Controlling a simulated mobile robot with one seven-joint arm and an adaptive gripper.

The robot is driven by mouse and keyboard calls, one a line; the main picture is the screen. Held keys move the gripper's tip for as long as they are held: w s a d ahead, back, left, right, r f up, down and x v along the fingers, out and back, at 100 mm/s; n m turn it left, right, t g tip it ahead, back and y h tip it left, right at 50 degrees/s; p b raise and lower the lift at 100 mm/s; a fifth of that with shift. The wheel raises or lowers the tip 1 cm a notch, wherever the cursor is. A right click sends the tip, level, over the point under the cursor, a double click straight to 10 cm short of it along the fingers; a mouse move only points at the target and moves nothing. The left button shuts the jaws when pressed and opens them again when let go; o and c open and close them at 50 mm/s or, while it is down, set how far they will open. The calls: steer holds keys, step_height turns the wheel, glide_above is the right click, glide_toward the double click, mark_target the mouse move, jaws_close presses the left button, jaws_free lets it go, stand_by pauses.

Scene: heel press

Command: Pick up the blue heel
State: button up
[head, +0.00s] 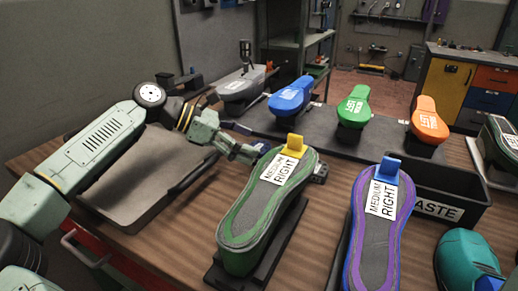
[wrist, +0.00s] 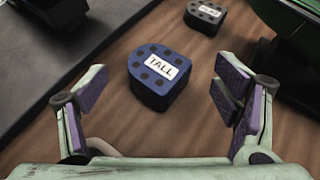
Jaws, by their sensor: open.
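The blue heel (wrist: 158,78) shows in the wrist view as a small D-shaped block with dark dots and a white "TALL" label. It sits on the wooden table, apart from my fingers. My gripper (wrist: 160,102) is open and empty, one finger on each side of the picture, with the heel ahead between them. In the head view my gripper (head: 245,152) is low over the table behind the green-edged shoe form. I cannot clearly make out the blue heel there.
A grey dotted heel (wrist: 208,16) lies beyond the blue one. A green shoe form (head: 243,226) and a purple shoe form (head: 376,235) stand in front. A dark mat (head: 262,122) bears blue, green and orange lasts. A black waste bin (head: 468,212) is at right.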

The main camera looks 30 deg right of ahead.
steer(key=shift+x, duration=1.15)
steer(key=c, duration=1.4)
